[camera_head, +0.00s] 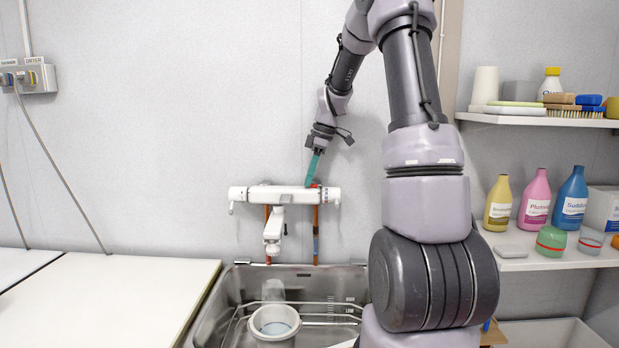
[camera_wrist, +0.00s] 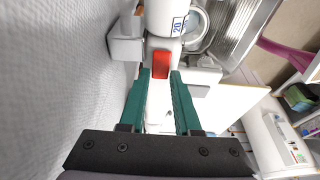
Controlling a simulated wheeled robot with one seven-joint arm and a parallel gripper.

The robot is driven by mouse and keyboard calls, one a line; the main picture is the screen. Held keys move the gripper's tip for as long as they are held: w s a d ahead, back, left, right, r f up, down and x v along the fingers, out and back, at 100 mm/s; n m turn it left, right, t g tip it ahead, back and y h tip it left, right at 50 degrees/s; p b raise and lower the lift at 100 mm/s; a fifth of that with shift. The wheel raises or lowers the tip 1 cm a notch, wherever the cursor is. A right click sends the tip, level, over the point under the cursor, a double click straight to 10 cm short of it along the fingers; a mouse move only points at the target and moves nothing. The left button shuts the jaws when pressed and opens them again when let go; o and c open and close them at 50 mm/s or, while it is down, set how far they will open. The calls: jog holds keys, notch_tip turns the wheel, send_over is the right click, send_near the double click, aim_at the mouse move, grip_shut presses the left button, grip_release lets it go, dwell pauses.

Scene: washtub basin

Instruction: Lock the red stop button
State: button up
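The red stop button (camera_wrist: 161,65) sits on the white mixer bar (camera_wrist: 163,18), near the bar's right end in the head view. There, only a small red patch of the button (camera_head: 314,185) shows beside my fingertips. My gripper (camera_wrist: 160,77) is open, with its two teal fingers apart and pointing at the button. In the wrist view the fingertips lie on either side of the button's near end; I cannot tell whether they touch it. In the head view my gripper (camera_head: 312,172) is just above the right end of the white mixer bar (camera_head: 253,194).
A steel basin (camera_head: 228,300) with a white bucket (camera_head: 274,322) in it lies below the mixer. The wall (camera_head: 180,110) is close behind the mixer. A white counter (camera_head: 130,290) is at left; shelves with bottles (camera_head: 535,198) are at right.

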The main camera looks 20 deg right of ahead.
jog(key=shift+o, duration=1.2)
jog(key=v, duration=1.1)
jog(key=s+a+r+m+t+h, duration=0.1)
jog(key=s+a+r+m, duration=0.25)
jog(key=s, duration=0.25)
jog(key=s+a+r+m+t, duration=0.1)
jog(key=s+a+r+m, duration=0.1)
jog(key=s+a+m, duration=0.3)
jog(key=s+a+f+m+t, duration=0.1)
jog(key=s+m+t, duration=0.1)
jog(key=s+m, duration=0.2)
jog(key=s+a+f+m+t, duration=0.1)
jog(key=s+m, duration=0.4)
jog(key=s, duration=0.6)
jog(key=shift+s+a+t, duration=0.25)
jog(key=shift+a+t, duration=0.15)
